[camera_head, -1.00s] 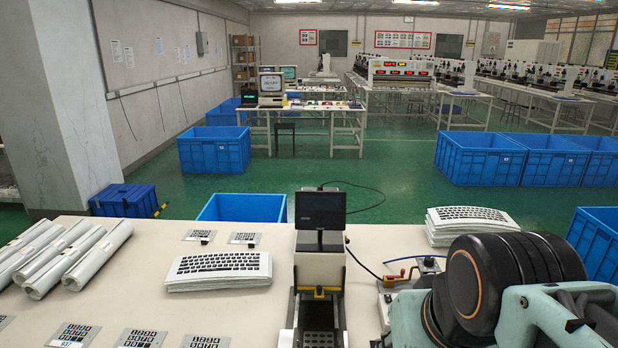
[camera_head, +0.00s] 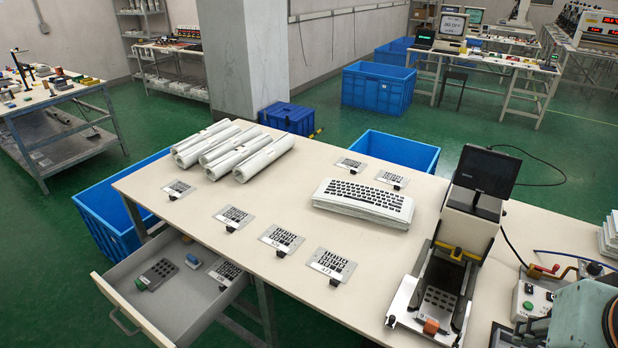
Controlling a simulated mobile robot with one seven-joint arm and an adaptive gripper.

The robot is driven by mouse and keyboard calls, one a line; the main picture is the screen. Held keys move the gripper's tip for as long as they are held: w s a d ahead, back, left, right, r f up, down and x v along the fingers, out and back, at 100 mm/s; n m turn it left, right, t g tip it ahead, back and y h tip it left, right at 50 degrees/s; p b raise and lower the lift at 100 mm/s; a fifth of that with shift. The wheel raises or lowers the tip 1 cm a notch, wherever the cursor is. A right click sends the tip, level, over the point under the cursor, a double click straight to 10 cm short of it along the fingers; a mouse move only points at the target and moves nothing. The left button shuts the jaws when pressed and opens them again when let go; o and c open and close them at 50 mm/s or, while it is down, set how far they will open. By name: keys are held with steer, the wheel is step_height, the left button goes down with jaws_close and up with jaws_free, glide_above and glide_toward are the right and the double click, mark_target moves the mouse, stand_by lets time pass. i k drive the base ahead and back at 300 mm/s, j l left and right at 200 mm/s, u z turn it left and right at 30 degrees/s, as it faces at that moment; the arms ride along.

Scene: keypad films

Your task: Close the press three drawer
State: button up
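A grey drawer (camera_head: 183,318) under the front left part of the white table (camera_head: 370,265) stands pulled open. Its front panel with a bar handle (camera_head: 122,318) faces the lower left. Inside lie a dark keypad block (camera_head: 157,272), a small blue-grey piece (camera_head: 193,261) and a patterned plate (camera_head: 225,271). A press (camera_head: 440,290) with a dark screen (camera_head: 487,172) stands on the table right of the drawer; I see no number on it. Part of my teal arm shows at the lower right edge. My gripper is out of view.
On the table are several patterned plates (camera_head: 281,238), white rolls (camera_head: 235,150), a stack of keyboard sheets (camera_head: 362,200) and a control box (camera_head: 540,298). Blue crates (camera_head: 107,215) stand beside it. Green floor left of the drawer is free, up to another table (camera_head: 50,100).

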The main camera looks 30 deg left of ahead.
mark_target(174, 315)
steer(key=u, duration=2.4)
steer(key=i+u, duration=0.35)
steer(key=i+l+u, duration=0.1)
steer(key=i, duration=0.3)
steer(key=i+l, duration=0.25)
steer(key=i, duration=0.15)
steer(key=k+l+u, duration=0.25)
steer(key=i+j+z, duration=0.2)
steer(key=i+j, duration=0.05)
